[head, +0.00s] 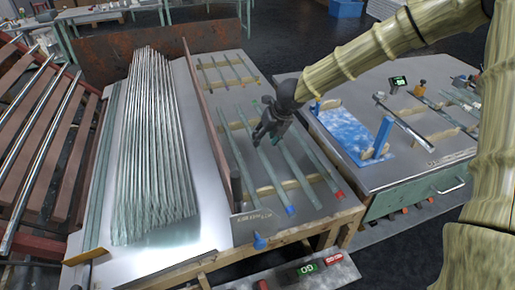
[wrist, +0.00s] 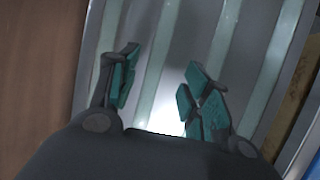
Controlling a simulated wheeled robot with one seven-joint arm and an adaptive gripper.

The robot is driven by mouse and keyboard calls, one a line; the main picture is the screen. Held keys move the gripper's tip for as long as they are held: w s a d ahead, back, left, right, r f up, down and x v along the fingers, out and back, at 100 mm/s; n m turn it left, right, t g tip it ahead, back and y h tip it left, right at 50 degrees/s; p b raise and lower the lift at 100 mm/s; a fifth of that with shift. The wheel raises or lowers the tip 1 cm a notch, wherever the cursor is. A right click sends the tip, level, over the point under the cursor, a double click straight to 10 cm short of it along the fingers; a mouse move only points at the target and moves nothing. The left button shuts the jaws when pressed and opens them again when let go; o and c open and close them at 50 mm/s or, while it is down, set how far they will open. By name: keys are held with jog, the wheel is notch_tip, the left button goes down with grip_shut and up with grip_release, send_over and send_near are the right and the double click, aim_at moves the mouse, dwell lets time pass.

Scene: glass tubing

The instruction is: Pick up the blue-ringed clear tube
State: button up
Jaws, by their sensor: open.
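The blue-ringed clear tube (head: 290,209) lies with other tubes in the wooden rack at the middle of the head view. Its blue-marked end points toward the front edge, and part of its length is hidden by my gripper. My gripper (head: 266,136) is above the rack, toward the far part of these tubes, with its fingers pointing down. In the wrist view my gripper (wrist: 163,78) is open and empty, its fingers spread above pale tubes. No blue ring shows there, so I cannot tell which tube lies between the fingers.
A red-ended tube (head: 339,194) lies at the right side of the same rack. A brown upright board (head: 206,125) borders the rack on the left, beside a large pile of tubes (head: 155,150). A blue upright post (head: 383,136) stands on the right-hand table.

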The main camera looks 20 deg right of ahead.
aim_at(260, 146)
jog(key=shift+a+f, duration=0.15)
jog(key=shift+f, duration=0.3)
jog(key=shift+x, duration=2.25)
jog(key=shift+a, duration=0.15)
grip_shut()
